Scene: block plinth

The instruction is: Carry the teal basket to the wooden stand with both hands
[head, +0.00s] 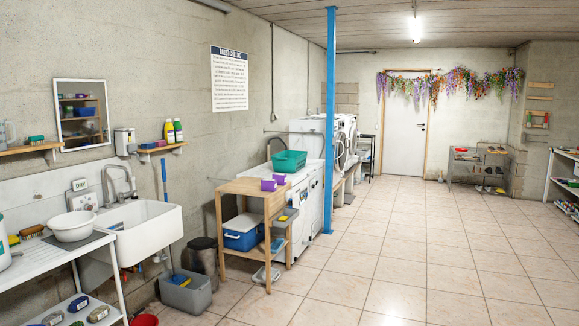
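The teal basket (289,161) is in the middle left of the head view, beyond the sink. It appears to rest upright on top of a white washing machine (311,195), just behind the wooden stand. The wooden stand (240,188) is a light-wood open shelf unit. Two purple objects (268,185) sit at the right of its top, in front of the basket. The left part of its top is bare. Neither of my grippers shows in the view.
A blue cooler (243,233) is on the stand's lower shelf. A white sink (142,222), a grey bin (186,292) and a dark bin (203,260) lie left of the stand. A blue post (330,120) rises to its right. The tiled floor (420,250) at right is clear.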

